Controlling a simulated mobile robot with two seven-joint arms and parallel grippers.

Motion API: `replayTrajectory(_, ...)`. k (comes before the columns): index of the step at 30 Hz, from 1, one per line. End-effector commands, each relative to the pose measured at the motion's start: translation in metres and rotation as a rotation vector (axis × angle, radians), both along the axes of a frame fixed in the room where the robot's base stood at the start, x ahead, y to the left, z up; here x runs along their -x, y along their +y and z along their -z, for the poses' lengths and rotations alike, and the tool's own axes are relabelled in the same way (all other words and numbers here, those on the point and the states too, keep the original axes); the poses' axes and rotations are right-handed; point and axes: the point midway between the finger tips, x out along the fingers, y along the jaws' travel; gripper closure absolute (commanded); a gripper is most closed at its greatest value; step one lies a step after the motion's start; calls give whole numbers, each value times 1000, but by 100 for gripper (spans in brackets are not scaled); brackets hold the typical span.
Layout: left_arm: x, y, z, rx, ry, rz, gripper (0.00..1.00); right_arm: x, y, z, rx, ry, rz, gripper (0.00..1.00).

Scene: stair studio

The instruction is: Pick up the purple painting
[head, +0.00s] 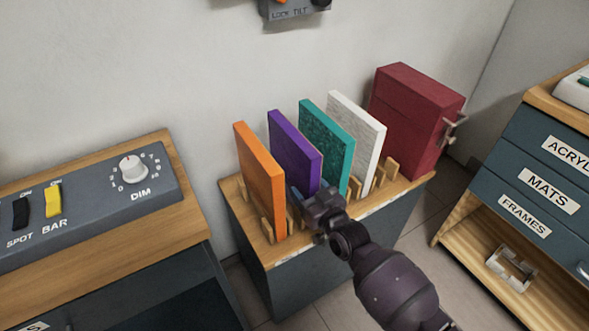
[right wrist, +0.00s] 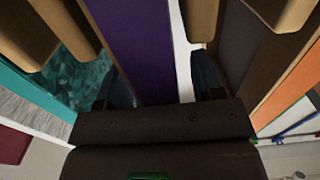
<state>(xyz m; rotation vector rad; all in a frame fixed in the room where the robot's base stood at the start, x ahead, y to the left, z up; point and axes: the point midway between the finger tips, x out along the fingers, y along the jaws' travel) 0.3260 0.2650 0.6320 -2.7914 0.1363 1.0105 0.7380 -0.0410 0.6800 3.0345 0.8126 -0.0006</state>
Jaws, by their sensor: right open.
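The purple painting (head: 293,145) stands upright in a slotted wooden rack, between an orange painting (head: 260,180) and a teal painting (head: 328,140). My right gripper (head: 310,196) is at the near lower edge of the purple painting. In the right wrist view, the purple painting (right wrist: 138,45) lies between my two dark fingers, closer to the left one. A light gap shows between it and the right finger. The right gripper is open, and I cannot tell whether a finger touches the painting. The fingertips are partly hidden in the head view. My left gripper is out of view.
A white painting (head: 357,130) and a dark red box (head: 412,118) stand farther right on the same cabinet (head: 310,280). Wooden pegs (head: 378,175) separate the slots. A dimmer panel (head: 90,200) is at left, a labelled drawer unit (head: 520,180) at right.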

Motion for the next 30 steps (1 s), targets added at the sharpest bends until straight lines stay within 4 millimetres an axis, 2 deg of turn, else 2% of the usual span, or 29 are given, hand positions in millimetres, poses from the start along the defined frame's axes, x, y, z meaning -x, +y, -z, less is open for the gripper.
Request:
replayTrajectory(2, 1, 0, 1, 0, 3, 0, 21, 0, 0, 0, 0, 0, 0, 38)
replayTrajectory(14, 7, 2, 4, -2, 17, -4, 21, 0, 0, 0, 0, 0, 0, 100)
replayTrajectory(23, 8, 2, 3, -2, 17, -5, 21, 0, 0, -3, -1, -3, 0, 100)
replayTrajectory(26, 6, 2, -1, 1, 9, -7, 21, 0, 0, -11, -2, -6, 0, 100)
replayTrajectory(30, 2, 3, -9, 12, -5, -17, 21, -1, 0, -36, -3, -12, 0, 100)
